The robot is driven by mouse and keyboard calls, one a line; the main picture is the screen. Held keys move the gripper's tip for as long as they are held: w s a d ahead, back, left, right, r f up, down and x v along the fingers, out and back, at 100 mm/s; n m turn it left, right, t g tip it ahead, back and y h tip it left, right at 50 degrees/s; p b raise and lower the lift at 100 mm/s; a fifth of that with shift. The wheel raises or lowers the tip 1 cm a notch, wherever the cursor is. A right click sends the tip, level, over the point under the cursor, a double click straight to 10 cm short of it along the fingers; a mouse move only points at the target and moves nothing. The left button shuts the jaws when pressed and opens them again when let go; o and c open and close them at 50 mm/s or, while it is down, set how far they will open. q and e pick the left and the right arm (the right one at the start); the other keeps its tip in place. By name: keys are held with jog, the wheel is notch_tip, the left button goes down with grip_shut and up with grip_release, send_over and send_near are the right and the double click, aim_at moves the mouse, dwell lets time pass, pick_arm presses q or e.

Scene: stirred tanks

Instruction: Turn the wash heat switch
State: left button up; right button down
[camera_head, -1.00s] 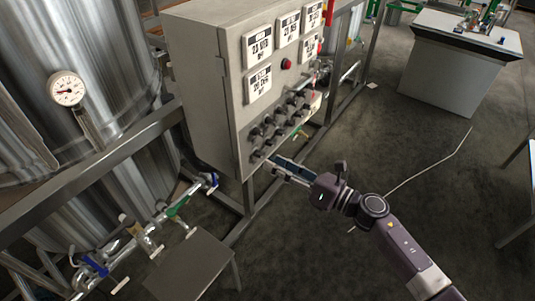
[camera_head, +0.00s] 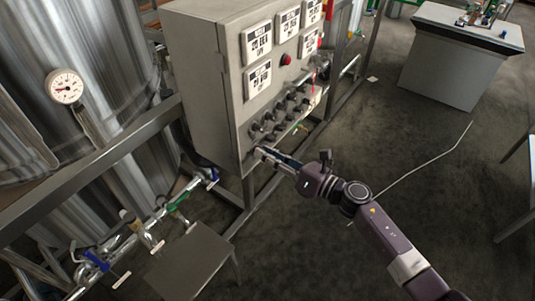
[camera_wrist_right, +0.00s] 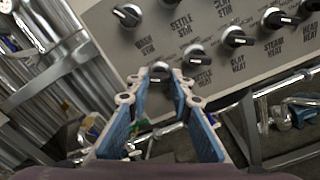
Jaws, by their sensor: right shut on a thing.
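The wash heat switch (camera_wrist_right: 159,73) is a dark knob with a metal collar at the left end of the lower switch row. Its label is hidden by my fingers; the switch beside it reads settle heat (camera_wrist_right: 196,57). My right gripper (camera_wrist_right: 160,77) has its two blue-padded fingers around the knob and is shut on it. In the head view my right gripper (camera_head: 259,153) reaches from the right to the lower left corner of the panel, and the knob is mostly covered there. My left gripper is not in view.
The grey control cabinet (camera_head: 201,90) carries several displays, a red button (camera_head: 286,59) and two rows of switches. The wash stir switch (camera_wrist_right: 127,15) is just above. Steel tanks and pipes (camera_head: 165,212) stand left. Open floor (camera_head: 330,250) lies right of the cabinet.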

jog(key=shift+m, duration=0.4)
jog(key=m+p, duration=0.2)
jog(key=m, duration=0.4)
jog(key=shift+m, duration=0.4)
dwell(0.4)
jog(key=c, duration=1.7)
grip_release()
jog(key=v, duration=1.2)
